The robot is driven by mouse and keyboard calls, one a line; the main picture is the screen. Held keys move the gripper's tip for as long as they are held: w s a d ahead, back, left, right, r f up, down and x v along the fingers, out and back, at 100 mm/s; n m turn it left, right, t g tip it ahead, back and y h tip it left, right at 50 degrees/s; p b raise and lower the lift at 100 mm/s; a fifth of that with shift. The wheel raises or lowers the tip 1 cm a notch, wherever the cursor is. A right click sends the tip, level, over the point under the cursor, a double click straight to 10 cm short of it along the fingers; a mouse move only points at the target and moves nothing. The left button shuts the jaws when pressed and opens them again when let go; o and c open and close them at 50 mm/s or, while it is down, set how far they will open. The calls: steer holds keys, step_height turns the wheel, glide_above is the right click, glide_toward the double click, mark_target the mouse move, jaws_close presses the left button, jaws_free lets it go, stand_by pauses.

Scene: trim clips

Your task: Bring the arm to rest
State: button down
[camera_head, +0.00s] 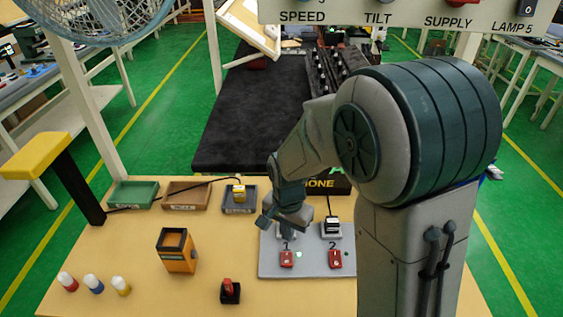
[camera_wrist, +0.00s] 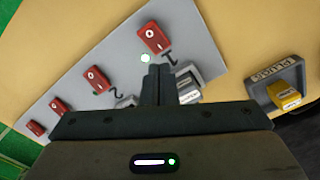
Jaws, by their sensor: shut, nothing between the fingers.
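My gripper (camera_wrist: 158,72) is shut and empty, its two fingers together at the centre of the wrist view. In the camera_head view, my arm reaches down from the right and my gripper hangs over the back-left part of a grey plate (camera_head: 305,268), by the number 1. The plate also shows in the wrist view (camera_wrist: 120,45). It carries red rocker switches at 1 (camera_head: 287,258) and 2 (camera_head: 335,259). A lit white-green lamp (camera_wrist: 145,58) is beside switch 1. Small grey blocks behind the switches are partly hidden by the fingers. My arm hides the plate's right end.
A grey tray (camera_head: 240,208) holds a yellow piece. Green (camera_head: 133,194) and brown (camera_head: 187,195) trays stand left of it. An orange-black box (camera_head: 176,251), a red-black switch (camera_head: 230,291) and several capped bottles (camera_head: 93,284) stand on the table. A yellow-topped black post (camera_head: 75,185) rises at left.

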steer(key=s+d+r+n+t, duration=0.3)
steer(key=s+d+r+n, duration=0.3)
steer(key=s+d+r, duration=0.6)
step_height(320, 180, up, 3)
steer(key=shift+s+r+t, duration=0.15)
steer(key=shift+s+t, duration=0.2)
steer(key=shift+t, duration=0.05)
